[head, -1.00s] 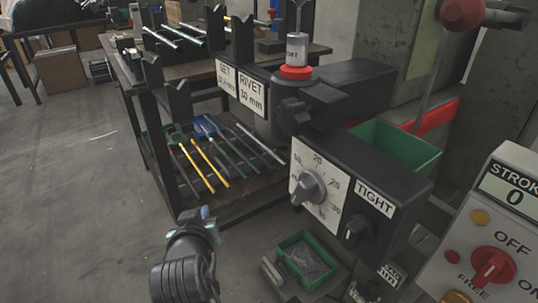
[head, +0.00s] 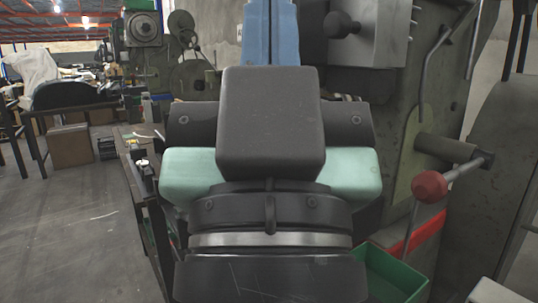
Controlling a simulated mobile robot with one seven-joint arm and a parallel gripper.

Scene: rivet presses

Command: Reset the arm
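My own arm fills the middle of the head view, raised close in front of the camera, with a dark block, pale green side parts and a grey band. At its top, blue parts of my gripper (head: 271,32) stick up to the picture's upper edge. Their tips are cut off by the frame, so I cannot tell whether the gripper is open or shut. Nothing is seen held in it. My arm hides most of the rivet press behind it, including its dial and labels.
A red ball-ended lever (head: 430,186) stands out at the right. A green bin (head: 392,276) is at the lower right, beside the press body (head: 392,120). A workbench edge shows left of my arm. Clear grey floor (head: 75,225) lies at the left.

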